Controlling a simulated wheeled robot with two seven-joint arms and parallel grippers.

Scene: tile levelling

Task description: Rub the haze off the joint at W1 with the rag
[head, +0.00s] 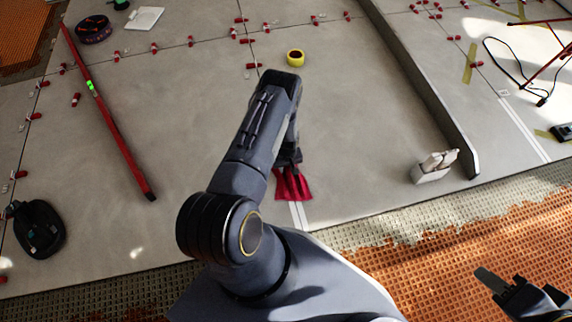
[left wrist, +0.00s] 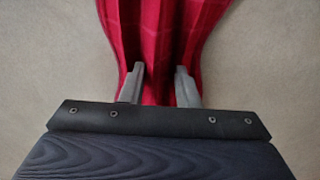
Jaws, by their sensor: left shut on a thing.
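My left gripper (head: 288,163) is shut on the red rag (head: 293,186), which hangs below the fingers and spreads on the grey tile. In the left wrist view, the rag (left wrist: 165,45) runs out between and beyond the two grey fingers (left wrist: 160,85). A pale whitish joint strip (head: 298,214) shows just below the rag in the head view; the rag covers its upper end. Another pale double strip (head: 526,127) lies at the right. I cannot read a W1 label. My right gripper (head: 520,290) is at the lower right corner, partly cut off, its opening unclear.
A red level (head: 108,125) lies at the left. A yellow tape roll (head: 295,58) sits behind my left arm. A white box (head: 434,167) stands by a long grey upright edge (head: 425,95). Red clips line joints at the back. Orange matting (head: 440,245) lies in front.

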